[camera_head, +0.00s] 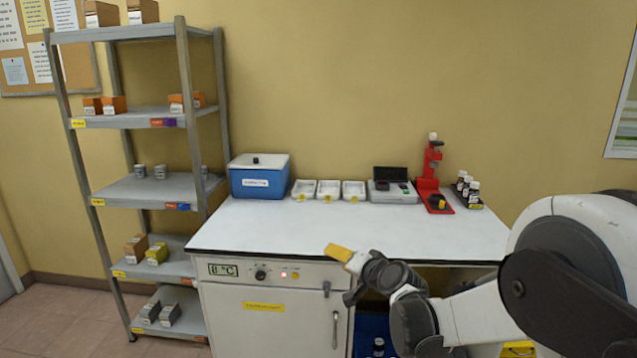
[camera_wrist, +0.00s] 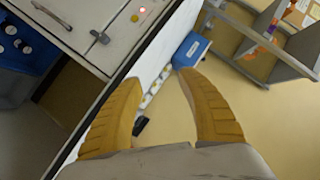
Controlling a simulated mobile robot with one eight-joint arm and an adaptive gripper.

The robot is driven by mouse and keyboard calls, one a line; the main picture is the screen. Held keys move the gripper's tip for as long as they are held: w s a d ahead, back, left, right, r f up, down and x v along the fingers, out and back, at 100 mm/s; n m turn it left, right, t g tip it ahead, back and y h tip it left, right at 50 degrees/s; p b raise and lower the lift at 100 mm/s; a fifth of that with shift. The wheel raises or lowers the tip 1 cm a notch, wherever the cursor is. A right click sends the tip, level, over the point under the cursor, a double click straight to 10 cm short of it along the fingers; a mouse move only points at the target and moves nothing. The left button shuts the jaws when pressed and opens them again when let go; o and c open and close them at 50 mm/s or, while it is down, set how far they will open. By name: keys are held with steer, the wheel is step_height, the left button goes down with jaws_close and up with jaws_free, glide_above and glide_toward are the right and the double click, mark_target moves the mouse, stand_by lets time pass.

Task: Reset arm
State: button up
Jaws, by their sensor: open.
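My gripper (camera_wrist: 162,105) has yellow ribbed fingers, spread apart with nothing between them in the wrist view. In the head view my gripper (camera_head: 339,253) is in front of the white workbench (camera_head: 330,225), near its front edge, and the arm reaches in from the right. The wrist view is strongly tilted. It shows the bench, a blue box (camera_wrist: 190,48) and the wall beyond the fingertips.
A blue cooler box (camera_head: 259,177), several white trays (camera_head: 328,189), a grey device (camera_head: 391,188), a red stand (camera_head: 431,180) and dark bottles (camera_head: 467,189) line the bench's back. A shelf rack (camera_head: 150,190) stands left. The bench's middle is clear.

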steer(key=s+d+r+n+g+h, duration=0.1)
steer(key=s+d+r+n, duration=0.15)
steer(key=s, duration=0.55)
steer(key=s+d+r+n+g+h, duration=0.1)
steer(key=s+d+r+g, duration=0.15)
steer(key=s, duration=0.55)
steer(key=s+d+f+h, duration=0.1)
steer(key=s+d, duration=0.1)
steer(key=s, duration=0.5)
steer(key=s+d+f+n+g+h, duration=0.1)
steer(key=s+d+f, duration=0.1)
steer(key=s, duration=0.5)
steer(key=s+d+f+g+h, duration=0.1)
steer(key=s+d+h, duration=0.1)
steer(key=s+d, duration=0.2)
steer(key=s, duration=0.3)
steer(key=shift+s+d+f, duration=0.2)
steer(key=shift+f, duration=0.15)
steer(key=shift+n, duration=0.25)
